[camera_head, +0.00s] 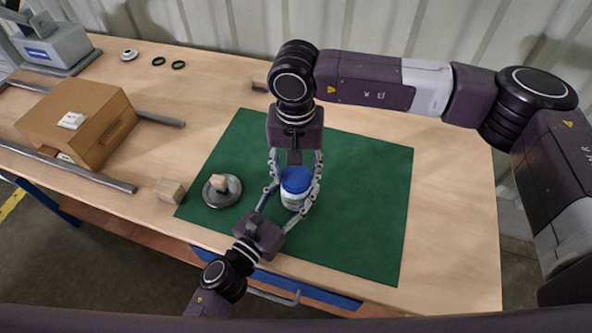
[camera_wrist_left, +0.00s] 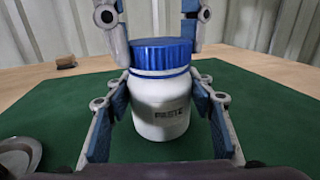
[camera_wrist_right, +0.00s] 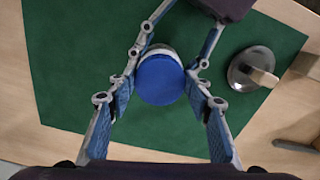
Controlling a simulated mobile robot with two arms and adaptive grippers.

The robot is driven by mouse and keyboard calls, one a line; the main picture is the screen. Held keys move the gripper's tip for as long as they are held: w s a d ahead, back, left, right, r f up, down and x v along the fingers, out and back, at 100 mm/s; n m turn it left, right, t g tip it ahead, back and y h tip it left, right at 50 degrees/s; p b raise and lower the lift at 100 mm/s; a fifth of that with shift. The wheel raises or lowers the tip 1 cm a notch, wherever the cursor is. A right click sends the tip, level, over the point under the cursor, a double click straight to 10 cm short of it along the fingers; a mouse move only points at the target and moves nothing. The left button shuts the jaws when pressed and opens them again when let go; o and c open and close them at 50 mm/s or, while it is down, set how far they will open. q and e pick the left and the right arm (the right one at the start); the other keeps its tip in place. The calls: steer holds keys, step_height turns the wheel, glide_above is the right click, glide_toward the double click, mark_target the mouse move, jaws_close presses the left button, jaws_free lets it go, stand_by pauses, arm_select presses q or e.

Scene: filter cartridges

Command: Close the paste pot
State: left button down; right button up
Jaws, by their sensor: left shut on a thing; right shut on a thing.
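The paste pot is a white jar (camera_head: 293,203) standing upright on the green mat (camera_head: 365,200). Its label reads PASTE in the left wrist view (camera_wrist_left: 160,108). A ribbed blue lid (camera_head: 296,179) sits level on its mouth, also seen in the left wrist view (camera_wrist_left: 163,53) and the right wrist view (camera_wrist_right: 160,80). I cannot tell how tight it is. My left gripper (camera_head: 291,200) is shut on the jar body from the front. My right gripper (camera_head: 296,177) points down from above, shut on the lid, with one finger on either side.
A round grey metal piece with a wooden grip (camera_head: 221,189) lies left of the pot, near a wooden block (camera_head: 170,191). A cardboard box (camera_head: 77,122), dark rings (camera_head: 178,65) and a grey device (camera_head: 52,47) are farther left. The mat's right side is clear.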

steer(key=m, duration=0.5)
steer(key=shift+a, duration=0.15)
steer(key=m, duration=0.8)
steer(key=shift+w+a+m, duration=0.1)
steer(key=shift+w+m, duration=0.05)
steer(key=shift+m, duration=0.15)
steer(key=m, duration=0.3)
steer(key=shift+w, duration=0.1)
steer(key=m, duration=0.9)
steer(key=shift+w, duration=0.15)
steer(key=m, duration=0.9)
steer(key=shift+w+d, duration=0.1)
steer(key=shift+d, duration=0.15)
steer(key=o, duration=0.8)
steer(key=shift+f, duration=0.1)
